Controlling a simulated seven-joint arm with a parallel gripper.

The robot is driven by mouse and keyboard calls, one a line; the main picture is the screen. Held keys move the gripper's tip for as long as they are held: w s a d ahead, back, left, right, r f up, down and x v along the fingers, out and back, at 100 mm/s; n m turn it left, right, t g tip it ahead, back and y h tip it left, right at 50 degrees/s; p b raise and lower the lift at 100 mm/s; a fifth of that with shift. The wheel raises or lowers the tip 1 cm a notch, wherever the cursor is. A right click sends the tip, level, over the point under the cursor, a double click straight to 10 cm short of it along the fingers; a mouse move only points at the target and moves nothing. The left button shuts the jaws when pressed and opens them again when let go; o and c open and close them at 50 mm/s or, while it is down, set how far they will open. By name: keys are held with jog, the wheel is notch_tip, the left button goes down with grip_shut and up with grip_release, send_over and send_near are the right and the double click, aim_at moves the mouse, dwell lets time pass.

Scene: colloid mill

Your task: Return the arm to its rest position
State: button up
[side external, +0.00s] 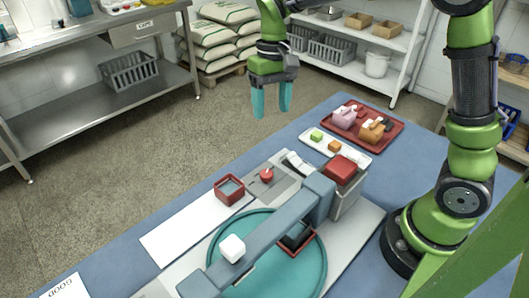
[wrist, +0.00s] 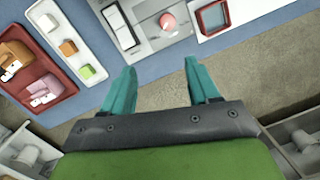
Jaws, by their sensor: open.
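My gripper (side external: 271,98) hangs in the air past the far edge of the blue table (side external: 215,170), fingers pointing down. Its two teal fingers are apart with nothing between them. In the wrist view the gripper (wrist: 162,88) is also open and empty, with bare floor beyond the fingertips. My green arm stands at the right of the side view, and its upper links leave the top of the picture.
On the table are a teal round plate (side external: 225,228) under a grey-blue bar bearing a white cube (side external: 232,248), a red-rimmed square container (side external: 229,189), a control panel with a red knob (side external: 266,176), a white tray (side external: 352,159) and a red tray (side external: 395,137). Sacks and shelves stand behind.

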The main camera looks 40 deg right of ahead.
jog(key=s+d+r+t, duration=0.1)
jog(key=s+r+t, duration=0.2)
jog(key=s, duration=0.5)
jog(key=s+d+r+m+t, duration=0.1)
jog(key=s+r+t, duration=0.2)
jog(key=s+t, duration=0.2)
jog(key=s, duration=0.3)
jog(key=shift+y, duration=0.4)
